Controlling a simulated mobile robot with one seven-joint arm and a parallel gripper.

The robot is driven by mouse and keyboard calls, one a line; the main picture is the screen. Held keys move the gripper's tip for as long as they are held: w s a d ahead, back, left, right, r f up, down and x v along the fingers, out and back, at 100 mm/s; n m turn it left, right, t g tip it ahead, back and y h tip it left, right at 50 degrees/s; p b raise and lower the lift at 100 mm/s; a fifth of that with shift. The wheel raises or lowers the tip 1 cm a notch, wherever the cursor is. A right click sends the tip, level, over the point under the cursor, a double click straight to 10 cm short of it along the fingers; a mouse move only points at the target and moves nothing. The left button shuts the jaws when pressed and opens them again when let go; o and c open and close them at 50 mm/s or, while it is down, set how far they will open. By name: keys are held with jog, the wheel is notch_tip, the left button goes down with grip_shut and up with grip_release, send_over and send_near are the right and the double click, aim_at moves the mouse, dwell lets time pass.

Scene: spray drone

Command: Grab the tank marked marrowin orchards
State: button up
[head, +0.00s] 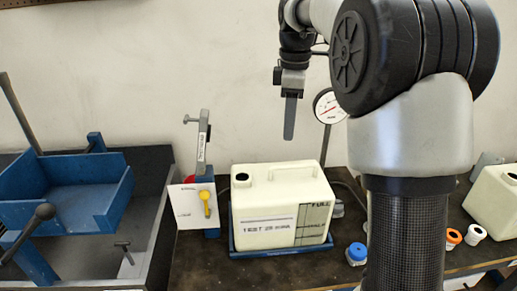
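A cream tank (262,207) with a moulded handle and an open dark filler mouth sits upright in a blue tray (235,250) at the middle of the bench. Its front label seems to start with "TEST"; the rest is too small to read. A second cream tank (494,199) stands at the right edge, cut off by the frame, with no label visible. I cannot read "marrowin orchards" on either tank. My gripper (290,118) hangs fingers down above and behind the middle tank, apart from it. I see it edge-on, so its opening is hidden.
A dial gauge (327,106) stands behind the middle tank. A post with a white card (187,209) and yellow knob stands left of it. A blue lever-armed tray (70,190) is far left. Blue-capped (356,252) and orange-ringed (454,238) small parts lie to the right.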

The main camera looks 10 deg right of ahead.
jog(key=n+p, duration=0.2)
send_over(280, 166)
jog(key=shift+n+g, duration=0.4)
jog(key=f, duration=0.4)
jog(key=f+b, duration=0.1)
jog(key=f, duration=0.7)
jog(key=shift+w+d, duration=0.15)
jog(key=shift+w, duration=0.2)
jog(key=shift+s+f, duration=0.15)
jog(key=shift+f, duration=1.15)
jog(key=shift+s+f, duration=0.1)
jog(key=shift+f, duration=1.15)
grip_shut()
jog(key=shift+w+r, duration=0.15)
